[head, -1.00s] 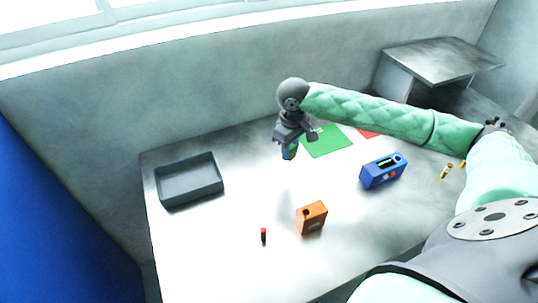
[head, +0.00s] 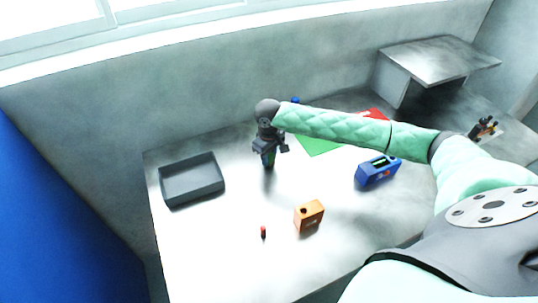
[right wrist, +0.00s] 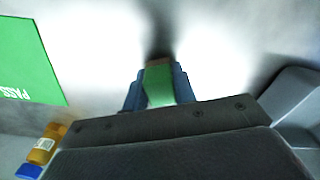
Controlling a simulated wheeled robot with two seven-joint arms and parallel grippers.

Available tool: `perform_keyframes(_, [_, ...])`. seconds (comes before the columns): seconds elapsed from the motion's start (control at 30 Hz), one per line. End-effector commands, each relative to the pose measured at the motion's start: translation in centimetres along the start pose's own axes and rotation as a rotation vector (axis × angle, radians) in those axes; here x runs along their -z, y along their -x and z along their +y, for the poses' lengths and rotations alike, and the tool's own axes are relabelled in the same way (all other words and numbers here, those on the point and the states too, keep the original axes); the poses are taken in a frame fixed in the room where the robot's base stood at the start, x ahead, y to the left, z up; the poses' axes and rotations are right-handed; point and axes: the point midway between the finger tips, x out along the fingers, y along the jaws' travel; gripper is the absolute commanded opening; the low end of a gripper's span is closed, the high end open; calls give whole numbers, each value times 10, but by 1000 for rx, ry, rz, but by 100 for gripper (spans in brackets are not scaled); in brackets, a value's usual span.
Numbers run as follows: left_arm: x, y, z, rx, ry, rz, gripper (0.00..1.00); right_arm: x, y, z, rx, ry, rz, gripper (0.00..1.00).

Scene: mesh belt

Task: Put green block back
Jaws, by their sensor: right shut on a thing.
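The green block (right wrist: 159,88) is between the blue-tipped fingers of my right gripper (head: 268,162), which is shut on it. The block points out past the fingers in the right wrist view. In the head view, my right gripper hangs over the white table (head: 240,205), to the right of the grey tray (head: 190,199) and left of the green mat. The block is too small there to tell if it touches the table. My left gripper is not in view.
The green mat (head: 318,146), marked PASS in the right wrist view (right wrist: 28,65), and a red mat (head: 374,115) lie behind my arm. A blue device (head: 377,173), an orange box (head: 307,217) with a hole and a small red cylinder (head: 263,232) stand nearer. The tray looks empty.

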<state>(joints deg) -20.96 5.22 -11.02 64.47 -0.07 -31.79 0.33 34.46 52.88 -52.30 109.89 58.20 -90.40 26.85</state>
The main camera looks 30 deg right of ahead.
Motion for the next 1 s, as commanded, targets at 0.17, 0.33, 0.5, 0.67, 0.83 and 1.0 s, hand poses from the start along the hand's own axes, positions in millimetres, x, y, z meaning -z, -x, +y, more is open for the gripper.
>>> perform_keyframes(0.17, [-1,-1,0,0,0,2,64,0,-2,0,0,0,1,2])
perform_keyframes(0.33, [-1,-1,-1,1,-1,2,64,0,-2,0,0,0,0,2])
perform_keyframes(0.5, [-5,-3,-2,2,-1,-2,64,0,-4,0,0,0,1,44])
perform_keyframes(0.67, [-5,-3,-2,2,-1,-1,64,0,-4,0,0,0,0,49])
perform_keyframes(0.83, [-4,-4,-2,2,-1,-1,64,0,-4,0,0,0,1,49])
perform_keyframes(1.0, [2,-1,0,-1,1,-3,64,0,6,0,1,0,2,49])
